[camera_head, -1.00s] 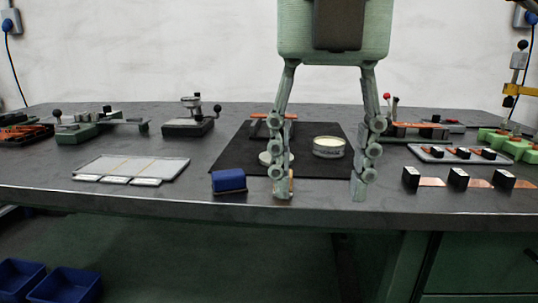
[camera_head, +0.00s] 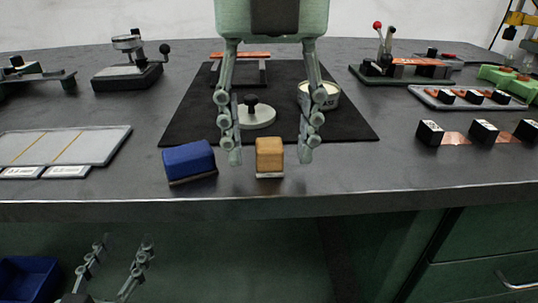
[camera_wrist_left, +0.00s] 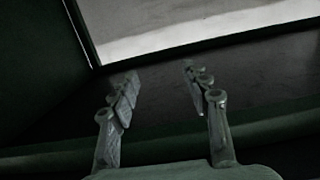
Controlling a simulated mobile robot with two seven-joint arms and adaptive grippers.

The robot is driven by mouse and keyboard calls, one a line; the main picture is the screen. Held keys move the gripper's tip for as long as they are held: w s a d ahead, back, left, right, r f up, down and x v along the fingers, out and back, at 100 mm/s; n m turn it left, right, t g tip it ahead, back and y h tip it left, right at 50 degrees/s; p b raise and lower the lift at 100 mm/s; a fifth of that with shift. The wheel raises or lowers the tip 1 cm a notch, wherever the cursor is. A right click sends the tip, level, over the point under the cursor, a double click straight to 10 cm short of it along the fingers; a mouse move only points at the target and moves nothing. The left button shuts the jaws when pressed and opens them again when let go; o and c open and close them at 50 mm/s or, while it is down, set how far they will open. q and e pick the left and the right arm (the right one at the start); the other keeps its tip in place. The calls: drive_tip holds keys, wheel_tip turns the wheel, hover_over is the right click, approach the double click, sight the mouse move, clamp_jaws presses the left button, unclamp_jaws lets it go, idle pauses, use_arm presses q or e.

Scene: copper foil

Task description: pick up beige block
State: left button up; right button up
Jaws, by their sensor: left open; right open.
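The beige block (camera_head: 269,153) stands near the table's front edge in the head view, on a thin pale base. My right gripper (camera_head: 270,158) is open above the table, one finger on each side of the block in the picture. Gaps show on both sides; I cannot tell whether the fingertips are level with it in depth. My left gripper (camera_head: 125,243) is open and empty, low at the left below the table edge. Its two fingers also show in the left wrist view (camera_wrist_left: 160,85), with no block between them.
A blue block (camera_head: 190,162) sits just left of the beige one. Behind lie a black mat (camera_head: 190,122), a round weight with a black knob (camera_head: 255,115) and a round tin (camera_head: 325,97). A pale tray (camera_head: 65,147) is at left; black blocks (camera_head: 430,132) are at right.

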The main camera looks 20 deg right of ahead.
sight(262, 148)
drive_tip(key=shift+f, duration=0.8)
use_arm(q)
drive_tip(key=shift+d+r, duration=0.2)
drive_tip(key=shift+r, duration=0.25)
use_arm(e)
drive_tip(key=shift+w, duration=0.1)
drive_tip(key=shift+c, duration=0.4)
drive_tip(key=c, duration=1)
drive_tip(key=shift+o, duration=0.2)
drive_tip(key=shift+r, duration=0.1)
drive_tip(key=shift+r, duration=0.45)
drive_tip(key=r, duration=0.3)
drive_tip(key=shift+a+r, duration=0.35)
drive_tip(key=shift+a, duration=0.05)
use_arm(q)
drive_tip(key=s+a+f+g+y+p, duration=0.1)
drive_tip(key=a+f+g+y, duration=0.1)
drive_tip(key=f, duration=0.4)
drive_tip(key=shift+a+f+g, duration=0.4)
drive_tip(key=shift+a+g, duration=0.1)
drive_tip(key=shift+a, duration=0.55)
use_arm(e)
drive_tip(key=a+r, duration=0.6)
drive_tip(key=a, duration=0.5)
drive_tip(key=shift+s+r, duration=0.15)
drive_tip(key=shift+s, duration=0.05)
